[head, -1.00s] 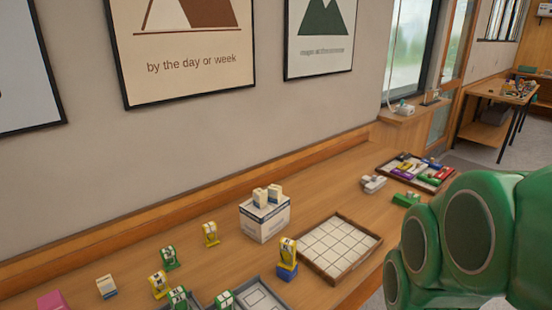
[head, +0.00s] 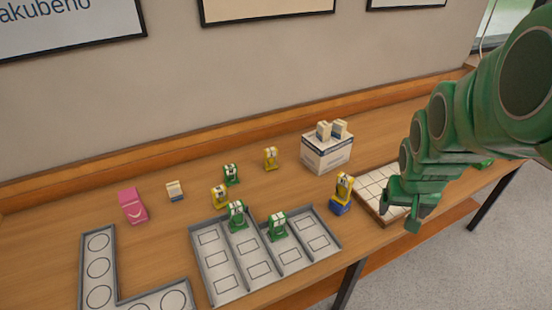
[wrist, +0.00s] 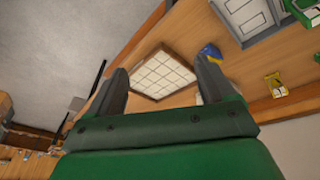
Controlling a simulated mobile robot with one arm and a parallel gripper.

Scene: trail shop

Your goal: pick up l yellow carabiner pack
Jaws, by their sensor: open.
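Three yellow carabiner packs show in the head view, and I cannot read a size on any. One yellow pack (head: 270,158) stands at the back of the counter. Another yellow pack (head: 219,197) stands behind the grey divided tray. A third yellow pack (head: 344,186) is on a blue block (head: 341,208) right of that tray. My gripper (head: 399,214) is open and empty, above the white gridded tray (head: 372,186), right of the packs. The wrist view shows my gripper's two fingers (wrist: 164,80) apart, with a yellow pack (wrist: 276,86) off to the right.
A white box (head: 327,155) holds small boxes. A pink box (head: 132,206) and a small white-blue box (head: 174,191) stand left.

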